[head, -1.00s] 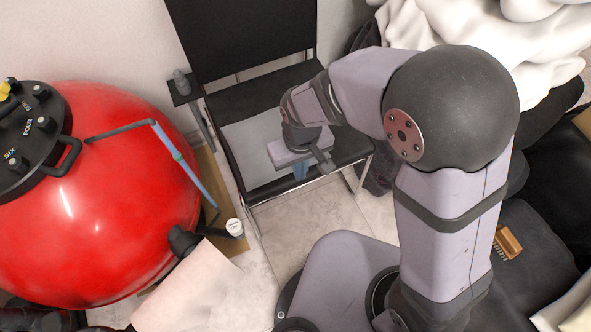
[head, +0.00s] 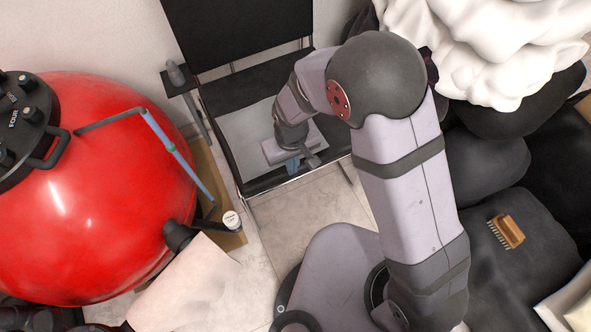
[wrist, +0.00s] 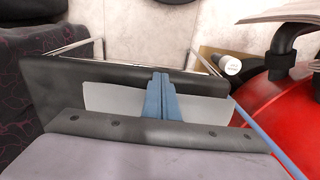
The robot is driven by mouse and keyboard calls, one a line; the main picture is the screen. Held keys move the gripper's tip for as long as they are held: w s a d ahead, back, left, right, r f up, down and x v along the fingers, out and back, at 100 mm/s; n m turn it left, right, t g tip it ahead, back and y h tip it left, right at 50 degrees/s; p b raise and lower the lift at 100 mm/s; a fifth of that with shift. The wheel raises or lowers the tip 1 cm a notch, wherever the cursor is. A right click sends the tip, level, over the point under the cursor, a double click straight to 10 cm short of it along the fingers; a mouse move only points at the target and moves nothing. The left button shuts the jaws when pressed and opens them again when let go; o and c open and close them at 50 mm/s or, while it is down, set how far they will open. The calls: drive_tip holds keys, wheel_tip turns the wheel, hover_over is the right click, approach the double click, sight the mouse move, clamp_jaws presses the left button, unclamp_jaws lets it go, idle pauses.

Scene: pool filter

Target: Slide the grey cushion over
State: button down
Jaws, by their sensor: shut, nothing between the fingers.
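A thin, flat light grey pad (head: 239,140) lies on the black chair seat (head: 291,82). In the wrist view the grey pad (wrist: 203,109) shows on both sides of my gripper's blue fingers. Dark grey cushions (head: 487,165) lie on the right side of the head view, away from my gripper. My gripper (head: 293,166) is over the front part of the pad, near the seat's front edge. Its fingers (wrist: 161,92) are shut together and hold nothing. I cannot tell whether the fingertips touch the pad. My wrist hides part of the pad in the head view.
A small white-lidded jar (head: 231,220) is near the chair's front left. A brush (head: 506,231) lies on the dark surface at right. White bedding (head: 480,45) is heaped behind. Tiled floor before the chair is clear.

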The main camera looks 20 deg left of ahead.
sight(271, 120)
drive_tip(key=shift+w+a, duration=0.25)
idle(0.3)
drive_tip(key=w+a, duration=1.1)
drive_tip(key=shift+w+f, duration=0.1)
drive_tip(key=shift+w, duration=0.1)
drive_tip(key=shift+w+a, duration=0.8)
drive_tip(key=shift+s+d+r, duration=0.1)
drive_tip(key=shift+r, duration=0.1)
drive_tip(key=shift+s+d+r+p, duration=0.1)
drive_tip(key=shift+s+d+p, duration=0.4)
drive_tip(key=shift+p, duration=0.1)
drive_tip(key=shift+s+d+r+p, duration=0.1)
drive_tip(key=shift+s+d+p, duration=0.85)
drive_tip(key=shift+p, duration=0.15)
wheel_tip(271, 120, up, 8)
drive_tip(key=shift+w+a+f, duration=0.1)
drive_tip(key=shift+a+f, duration=0.05)
drive_tip(key=shift+r, duration=0.9)
